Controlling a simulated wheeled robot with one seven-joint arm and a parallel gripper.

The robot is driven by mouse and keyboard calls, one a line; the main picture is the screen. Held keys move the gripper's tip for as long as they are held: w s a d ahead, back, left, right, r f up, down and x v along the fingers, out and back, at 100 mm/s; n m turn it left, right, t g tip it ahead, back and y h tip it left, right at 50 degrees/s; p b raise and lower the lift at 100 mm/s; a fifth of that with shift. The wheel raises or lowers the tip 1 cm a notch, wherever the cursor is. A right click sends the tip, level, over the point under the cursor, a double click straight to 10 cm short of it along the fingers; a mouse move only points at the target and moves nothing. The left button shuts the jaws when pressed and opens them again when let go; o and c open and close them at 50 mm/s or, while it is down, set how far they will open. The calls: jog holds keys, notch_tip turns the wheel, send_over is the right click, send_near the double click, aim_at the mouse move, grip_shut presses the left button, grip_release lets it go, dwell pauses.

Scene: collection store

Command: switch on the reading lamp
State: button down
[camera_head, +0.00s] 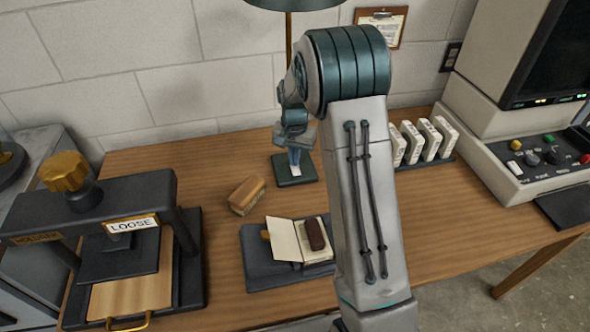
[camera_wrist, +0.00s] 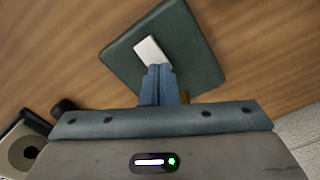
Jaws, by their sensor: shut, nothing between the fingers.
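The reading lamp stands at the back of the wooden desk, with a dark green shade (camera_head: 293,4) cut off by the top edge, a thin brass pole (camera_head: 288,42) and a square green base (camera_head: 283,174). A white rocker switch (camera_head: 296,173) sits on the base; it also shows in the wrist view (camera_wrist: 150,49). My gripper (camera_head: 294,160) points down over the base. In the wrist view its blue fingers (camera_wrist: 159,68) are shut and empty, their tips at the switch's near end. I cannot tell whether they touch it. No lamp glow is visible.
A press labelled LOOSE (camera_head: 120,235) stands at left. A brown block (camera_head: 247,195) and an open book (camera_head: 285,240) on a dark cradle lie in front of the lamp. White upright cases (camera_head: 420,140) and a reader machine (camera_head: 520,150) are at right.

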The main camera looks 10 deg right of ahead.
jog(key=shift+f, duration=0.35)
jog(key=shift+r+p, duration=2.3)
jog(key=shift+r, duration=1.25)
jog(key=shift+r, duration=0.1)
jog(key=s+r+n+t, duration=0.1)
jog(key=s+r+n, duration=0.2)
jog(key=s+r, duration=0.9)
jog(key=s+n+t, duration=0.1)
jog(key=s+n, duration=0.1)
jog(key=s, duration=1.4)
jog(key=shift+s+a+r+n+t, duration=0.15)
jog(key=shift+s+r+n+t, duration=0.15)
jog(key=shift+r+n+t, duration=0.1)
